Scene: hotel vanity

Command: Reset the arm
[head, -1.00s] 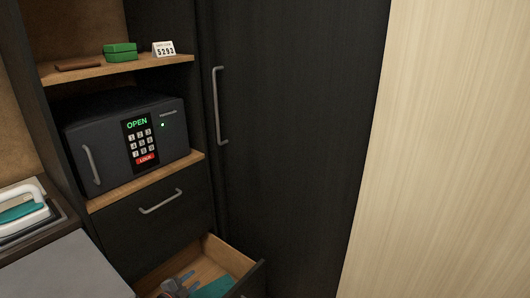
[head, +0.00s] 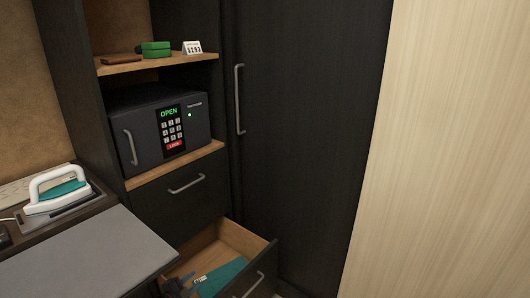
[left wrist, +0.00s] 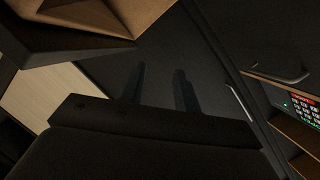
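My left gripper (head: 180,285) shows only partly at the bottom edge of the head view, by the left side of the open lower drawer (head: 262,262). In the left wrist view its two dark fingers (left wrist: 160,88) stand apart with nothing between them, in front of a dark panel. A teal item (head: 222,277) with a small white part lies in the drawer. Whether the gripper is inside the drawer or above it is hard to tell. My right gripper is in neither view.
A safe (head: 187,132) reading OPEN sits on a shelf, its door shut. Above it are a green box (head: 156,48), a brown flat item (head: 121,60) and a number card (head: 192,47). An iron (head: 57,190) stands left, behind a grey board (head: 95,255). A tall dark door (head: 305,120) is closed.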

